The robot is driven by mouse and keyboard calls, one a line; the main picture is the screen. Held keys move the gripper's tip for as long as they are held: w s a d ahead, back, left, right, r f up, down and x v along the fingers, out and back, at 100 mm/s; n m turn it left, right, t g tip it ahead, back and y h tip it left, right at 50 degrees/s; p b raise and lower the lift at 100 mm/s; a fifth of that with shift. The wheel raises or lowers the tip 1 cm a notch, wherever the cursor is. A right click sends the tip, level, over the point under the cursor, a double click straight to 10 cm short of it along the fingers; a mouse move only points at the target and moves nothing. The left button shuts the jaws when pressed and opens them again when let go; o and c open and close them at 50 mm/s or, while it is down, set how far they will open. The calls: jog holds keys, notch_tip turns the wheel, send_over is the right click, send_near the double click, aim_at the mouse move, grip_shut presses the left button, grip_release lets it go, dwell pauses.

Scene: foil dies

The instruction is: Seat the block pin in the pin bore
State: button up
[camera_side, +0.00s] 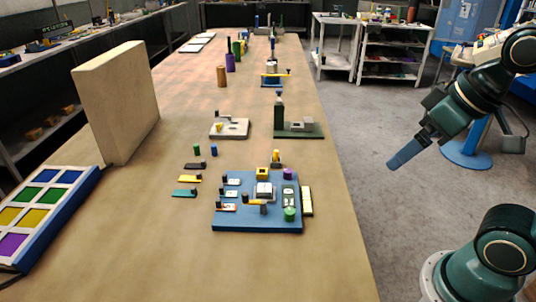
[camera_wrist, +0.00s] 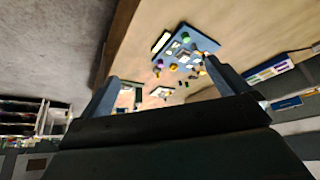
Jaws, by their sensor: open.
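A blue board (camera_side: 230,222) lies on the table with several small parts on it, among them a silver-grey block (camera_side: 264,190), a yellow block (camera_side: 262,173), a purple piece (camera_side: 287,174) and a green round piece (camera_side: 290,213). Which small piece is the block pin and where the pin bore lies are too small to tell. My gripper (camera_side: 392,163) is off the table's right edge, well apart from the board. In the wrist view my gripper (camera_wrist: 164,82) is open, nothing between its fingers, with the blue board (camera_wrist: 190,49) far beyond.
Left of the board lie black, yellow and teal flat pieces (camera_side: 185,193), with green and blue pegs (camera_side: 197,149) behind. A beige upright panel (camera_side: 115,100) and a blue tray of coloured squares (camera_side: 50,205) stand at left. A green fixture (camera_side: 298,130) stands behind the board.

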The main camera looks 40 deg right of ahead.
jog(key=shift+s+f, duration=0.3)
jog(key=shift+s, duration=0.05)
jog(key=c, duration=1.3)
jog(key=shift+c, duration=0.2)
jog(key=w+r+m+g, duration=0.1)
jog(key=w+r+m, duration=0.35)
jog(key=w, duration=0.45)
jog(key=m+g, duration=0.5)
jog(key=m, duration=0.8)
send_over(276, 150)
notch_tip(276, 150, down, 15)
jog(key=shift+a+f, duration=0.15)
jog(key=shift+f, duration=3.95)
